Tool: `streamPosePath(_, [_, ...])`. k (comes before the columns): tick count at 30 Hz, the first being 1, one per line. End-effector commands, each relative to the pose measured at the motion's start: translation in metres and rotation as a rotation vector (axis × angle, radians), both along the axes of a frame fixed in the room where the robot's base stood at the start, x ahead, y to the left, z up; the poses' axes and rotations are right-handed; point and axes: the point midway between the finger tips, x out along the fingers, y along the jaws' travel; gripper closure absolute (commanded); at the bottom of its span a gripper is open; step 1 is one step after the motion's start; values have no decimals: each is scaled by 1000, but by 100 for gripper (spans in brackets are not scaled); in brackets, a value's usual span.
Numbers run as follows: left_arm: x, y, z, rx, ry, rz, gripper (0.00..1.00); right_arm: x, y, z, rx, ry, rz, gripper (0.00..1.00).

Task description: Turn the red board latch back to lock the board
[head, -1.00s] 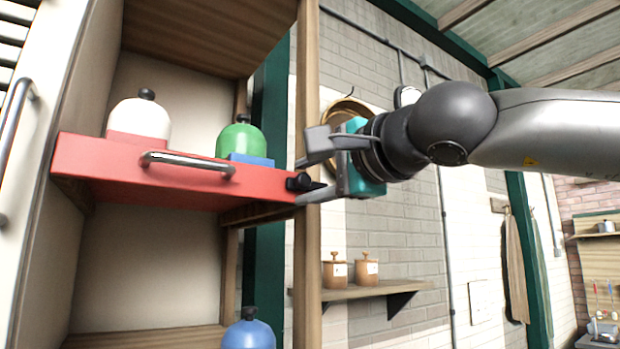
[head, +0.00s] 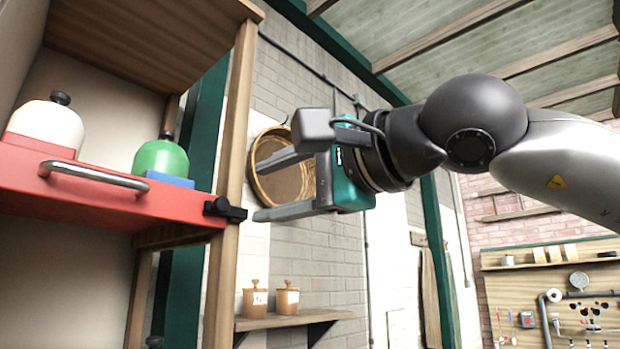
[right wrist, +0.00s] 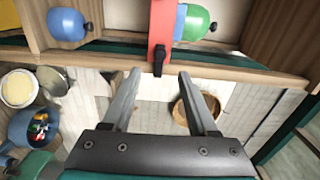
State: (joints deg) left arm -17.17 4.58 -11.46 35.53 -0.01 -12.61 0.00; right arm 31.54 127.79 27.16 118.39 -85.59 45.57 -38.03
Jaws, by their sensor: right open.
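The red board (head: 110,192) lies across the wooden shelf unit, with a metal bar handle (head: 95,175) on its front. The black latch (head: 225,209) is at the board's right end and lies level, reaching across the wooden side post. In the right wrist view the latch (right wrist: 159,60) is ahead of the gap between the fingers. My right gripper (head: 260,190) is open and empty, just right of the latch and apart from it. Its fingers point left toward the post. My left gripper is not in view.
A white bell-shaped object (head: 48,128) and a green one (head: 162,158) stand on the board. The wooden side post (head: 236,120) stands close to my fingertips. Behind are a small wall shelf (head: 290,320) with two jars and a round wall piece (head: 280,175).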

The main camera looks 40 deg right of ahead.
Motion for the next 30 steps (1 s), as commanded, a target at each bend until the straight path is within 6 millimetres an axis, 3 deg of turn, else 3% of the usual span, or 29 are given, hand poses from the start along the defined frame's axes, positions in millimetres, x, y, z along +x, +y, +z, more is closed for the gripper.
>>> streamPosePath(6, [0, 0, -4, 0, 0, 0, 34, -36, -2, 0, -1, -4, 2, 41])
streamPosePath(12, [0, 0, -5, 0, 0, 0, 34, -55, -4, 0, 0, -1, 2, 41])
streamPosePath(30, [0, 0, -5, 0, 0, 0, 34, -59, -4, 0, -1, 1, 0, 41])
